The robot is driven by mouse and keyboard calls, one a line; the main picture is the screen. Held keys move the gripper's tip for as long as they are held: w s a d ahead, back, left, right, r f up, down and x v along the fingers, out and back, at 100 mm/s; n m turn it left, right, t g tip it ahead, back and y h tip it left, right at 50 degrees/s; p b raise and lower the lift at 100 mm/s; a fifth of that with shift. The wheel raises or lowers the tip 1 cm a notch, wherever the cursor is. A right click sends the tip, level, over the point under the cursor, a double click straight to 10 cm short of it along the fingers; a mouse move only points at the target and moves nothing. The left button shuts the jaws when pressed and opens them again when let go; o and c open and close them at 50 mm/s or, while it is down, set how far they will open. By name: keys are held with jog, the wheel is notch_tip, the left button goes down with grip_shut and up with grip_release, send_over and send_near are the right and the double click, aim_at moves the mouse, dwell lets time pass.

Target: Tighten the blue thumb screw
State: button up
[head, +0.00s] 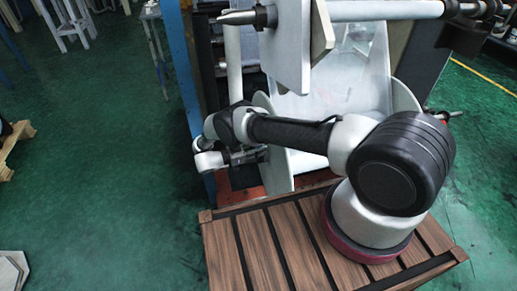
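I cannot make out the blue thumb screw in the head view; it may be hidden behind my arm or the machine parts, or too small to see. My gripper (250,155) is at the end of my arm, low beside the machine, near the blue upright post (183,80) and the edge of the lower pale disc (280,170). It points to the right, and its fingers are small and dark here. I cannot tell whether it is open or shut, or whether it touches anything.
The film tower has a pale upper plate (290,45), a horizontal roller (385,10) and a pale film sheet (350,85). A slatted wooden platform (270,245) lies in front. The green floor (100,170) is open at left; a wooden pallet (14,145) lies at the far left.

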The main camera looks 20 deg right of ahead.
jog(key=shift+s+a, duration=0.25)
jog(key=shift+a, duration=1.65)
jog(key=shift+s+a, duration=0.2)
jog(key=shift+a, duration=1.65)
